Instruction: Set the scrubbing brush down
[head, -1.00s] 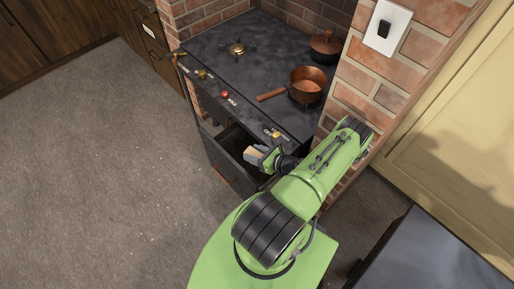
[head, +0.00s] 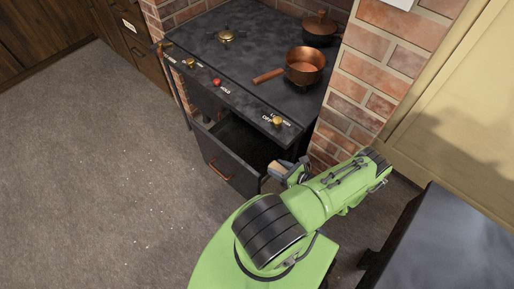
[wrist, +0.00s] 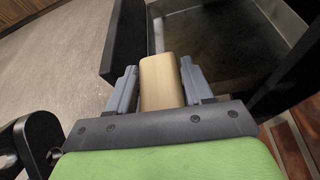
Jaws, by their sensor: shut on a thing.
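The scrubbing brush (wrist: 159,82) shows as a pale wooden block in the wrist view. My gripper (wrist: 160,88) is shut on it, with a grey finger at each side. In the head view the brush (head: 276,168) is a small tan end sticking out of my gripper (head: 287,172). My gripper is beside the right end of the open drawer front. The brush's underside and any bristles are hidden.
A dark drawer (head: 223,161) stands open below the stove (head: 262,75); its visible inside looks empty. A copper saucepan (head: 304,65) and a lidded pot (head: 319,28) sit on the stove. A dark surface (head: 430,245) is at lower right. The floor (head: 90,190) at left is open.

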